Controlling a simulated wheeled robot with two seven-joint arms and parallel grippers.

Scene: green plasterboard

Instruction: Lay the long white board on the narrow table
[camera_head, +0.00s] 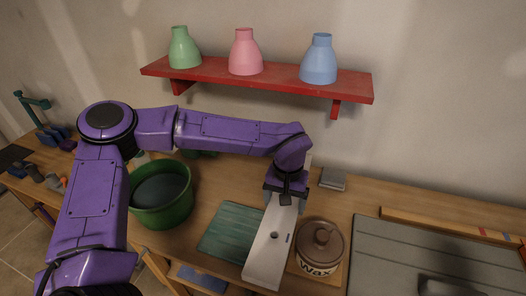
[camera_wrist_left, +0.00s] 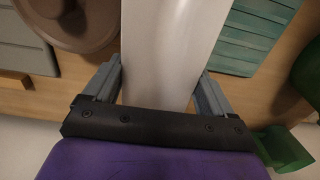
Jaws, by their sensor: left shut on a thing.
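The long white board (camera_head: 268,245) has a small dark hole and a slot in its face, and its near end points toward the front of the wooden table (camera_head: 214,190). My left gripper (camera_head: 285,197) is shut on the board's far part, one finger on each side. In the left wrist view the board (camera_wrist_left: 172,45) runs between the two fingers of the gripper (camera_wrist_left: 160,88). Whether the board touches the table or hangs just above it, I cannot tell. My right gripper is not in view.
A teal slatted board (camera_head: 231,232) lies left of the white board, and a brown Wax pot (camera_head: 320,245) stands close on its right. A green bucket (camera_head: 163,207) is further left. A grey panel (camera_head: 430,255) fills the right. A red shelf (camera_head: 270,80) with three vases hangs above.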

